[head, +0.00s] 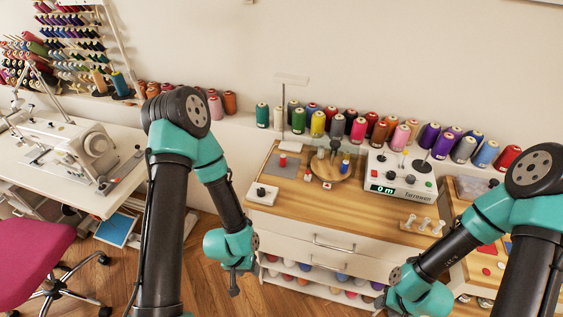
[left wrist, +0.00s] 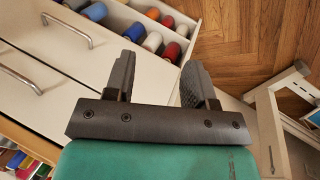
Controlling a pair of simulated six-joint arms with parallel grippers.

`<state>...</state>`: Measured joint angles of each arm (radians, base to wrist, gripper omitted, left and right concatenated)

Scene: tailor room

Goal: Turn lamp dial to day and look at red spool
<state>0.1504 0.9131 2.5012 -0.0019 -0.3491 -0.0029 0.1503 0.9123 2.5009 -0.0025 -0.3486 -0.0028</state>
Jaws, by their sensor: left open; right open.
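A small white box with a black knob (head: 261,193) sits at the front left of the wooden worktop; the knob's setting is too small to read. Behind it, a small red spool (head: 283,160) stands on a grey mat, below the white lamp head (head: 292,79) on its thin post. My left gripper (head: 234,285) hangs in front of the cabinet, low and left of the knob box. In the left wrist view its fingers (left wrist: 158,70) are apart with nothing between them. My right gripper (head: 380,303) is open at the bottom edge, mostly hidden by its wrist.
A round wooden stand (head: 330,167) holds small spools. Right of it is a white device (head: 400,175) with a display reading "0 m" and knobs. Large thread cones (head: 317,124) line the back ledge. Drawers (head: 335,245) are below the worktop. A sewing machine (head: 75,145) stands at left.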

